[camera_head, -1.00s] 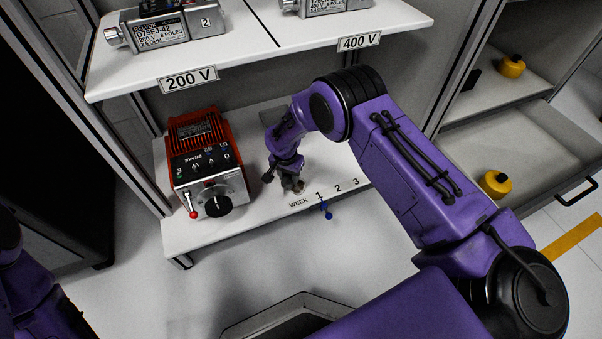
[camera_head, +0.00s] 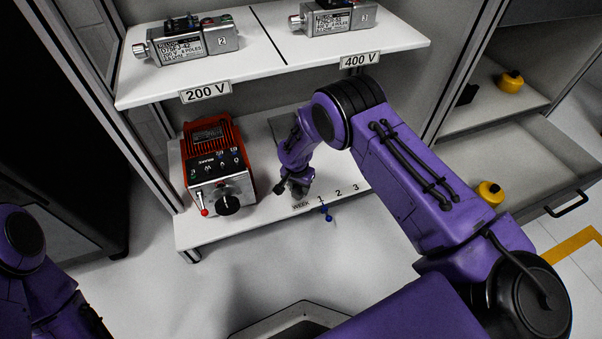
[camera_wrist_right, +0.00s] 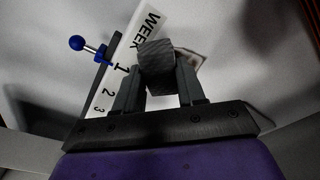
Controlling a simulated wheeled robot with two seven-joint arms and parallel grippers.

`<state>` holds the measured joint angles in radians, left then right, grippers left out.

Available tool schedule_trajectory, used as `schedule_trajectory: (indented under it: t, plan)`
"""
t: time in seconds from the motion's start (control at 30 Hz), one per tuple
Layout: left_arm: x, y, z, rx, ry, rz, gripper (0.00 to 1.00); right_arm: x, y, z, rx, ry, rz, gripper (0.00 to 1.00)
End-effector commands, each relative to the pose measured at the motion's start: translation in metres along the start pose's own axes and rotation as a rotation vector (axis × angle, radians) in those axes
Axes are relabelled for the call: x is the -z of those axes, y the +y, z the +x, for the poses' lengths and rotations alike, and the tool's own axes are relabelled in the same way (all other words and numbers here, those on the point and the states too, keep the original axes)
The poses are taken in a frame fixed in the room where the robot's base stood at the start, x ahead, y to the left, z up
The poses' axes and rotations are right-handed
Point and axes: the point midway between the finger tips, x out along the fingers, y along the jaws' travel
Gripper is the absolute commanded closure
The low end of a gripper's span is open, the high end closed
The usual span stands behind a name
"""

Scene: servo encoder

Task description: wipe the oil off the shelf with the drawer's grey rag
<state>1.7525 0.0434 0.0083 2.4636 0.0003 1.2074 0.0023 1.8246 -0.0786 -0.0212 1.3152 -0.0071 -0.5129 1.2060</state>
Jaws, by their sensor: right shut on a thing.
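My right gripper (camera_head: 300,188) is low over the lower shelf (camera_head: 215,232), by the WEEK lettering near the front edge. In the right wrist view my right gripper (camera_wrist_right: 157,75) is shut on the grey rag (camera_wrist_right: 157,62), a small textured block between the fingers. The rag is over or against the shelf; contact is unclear. A faint brownish patch (camera_wrist_right: 190,57) shows just beside the rag, possibly oil. In the head view the rag and any oil are too small or hidden to make out. The open drawer (camera_head: 545,150) is at the right. My left gripper is out of sight.
A red device (camera_head: 213,150) with a lever and black knob stands left of my right gripper. A blue-knobbed pin (camera_head: 326,211) sticks out at the shelf's front edge. The upper shelf (camera_head: 265,55) with motors overhangs.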

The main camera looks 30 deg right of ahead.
Motion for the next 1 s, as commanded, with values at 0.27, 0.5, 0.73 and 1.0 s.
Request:
schedule_trajectory:
  t: [0.27,0.5,0.73,1.0]
  plan:
    - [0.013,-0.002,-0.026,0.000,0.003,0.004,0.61,0.006,0.005,-0.030,0.000,0.000,0.009,0.85]
    - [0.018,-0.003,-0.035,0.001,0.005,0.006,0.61,0.009,0.008,-0.040,-0.001,-0.001,0.015,0.85]
    - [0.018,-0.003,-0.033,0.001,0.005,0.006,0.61,0.009,0.008,-0.039,-0.001,0.000,0.016,0.85]
    - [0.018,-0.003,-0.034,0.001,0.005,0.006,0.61,0.021,-0.012,-0.108,0.029,-0.009,-0.159,0.85]
